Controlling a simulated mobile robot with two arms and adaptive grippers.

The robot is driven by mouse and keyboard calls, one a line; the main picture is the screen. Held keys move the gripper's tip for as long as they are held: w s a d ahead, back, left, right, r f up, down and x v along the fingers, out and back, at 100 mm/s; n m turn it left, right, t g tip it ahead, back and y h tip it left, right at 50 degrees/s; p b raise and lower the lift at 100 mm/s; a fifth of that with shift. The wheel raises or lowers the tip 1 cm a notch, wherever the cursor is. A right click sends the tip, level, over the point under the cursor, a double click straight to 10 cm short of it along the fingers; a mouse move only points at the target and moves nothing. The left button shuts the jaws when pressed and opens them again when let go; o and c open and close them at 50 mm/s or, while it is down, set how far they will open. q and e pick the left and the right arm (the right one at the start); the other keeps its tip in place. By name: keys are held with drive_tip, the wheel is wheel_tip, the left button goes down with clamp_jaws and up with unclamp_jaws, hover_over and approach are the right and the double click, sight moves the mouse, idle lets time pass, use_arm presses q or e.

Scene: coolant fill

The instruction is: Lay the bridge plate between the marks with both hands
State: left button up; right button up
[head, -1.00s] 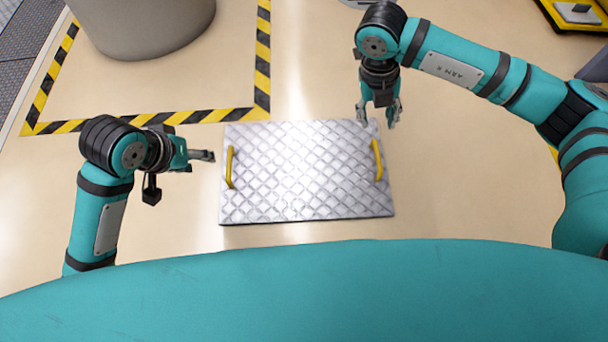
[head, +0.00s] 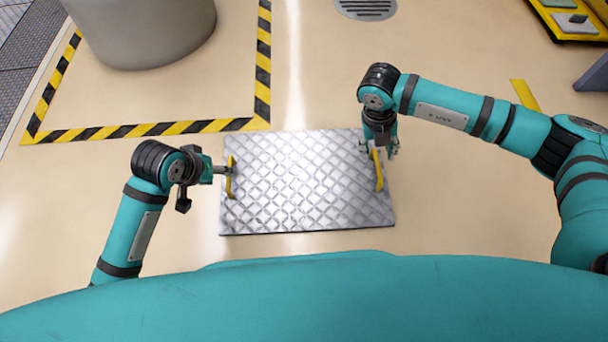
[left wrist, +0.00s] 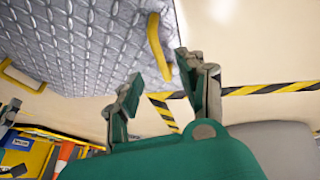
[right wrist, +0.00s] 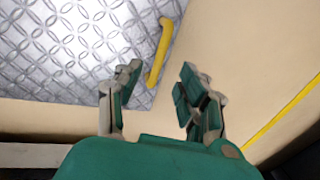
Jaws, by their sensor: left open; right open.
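The bridge plate (head: 305,185) is a silver diamond-tread sheet lying flat with a yellow handle at each short side. My left gripper (head: 226,170) is open at the left handle (head: 229,182). In the left wrist view that handle (left wrist: 158,45) is ahead of the open fingers (left wrist: 158,75), near the right finger. My right gripper (head: 378,148) is open over the far end of the right handle (head: 378,172). In the right wrist view that handle (right wrist: 161,50) runs up to between the open fingers (right wrist: 157,78). I cannot tell whether any finger touches a handle.
Yellow-black striped marking (head: 140,130) lies on the floor beyond the plate's left side. A large grey cylinder (head: 140,30) stands within it. A floor drain (head: 366,8) and a yellow-edged station (head: 575,18) are further back.

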sight(377, 162)
use_arm(q)
drive_tip(key=x, duration=0.7)
drive_tip(key=shift+w+d+f, duration=0.1)
drive_tip(key=shift+w+f, duration=0.1)
drive_tip(key=shift+f, duration=0.1)
use_arm(e)
drive_tip(key=f, duration=0.2)
drive_tip(key=d+f, duration=0.1)
drive_tip(key=f, duration=0.4)
drive_tip(key=shift+d+f, duration=0.25)
drive_tip(key=shift+f, duration=0.1)
use_arm(q)
clamp_jaws()
use_arm(e)
clamp_jaws()
use_arm(q)
drive_tip(key=shift+r, duration=0.1)
use_arm(e)
drive_tip(key=shift+r, duration=0.15)
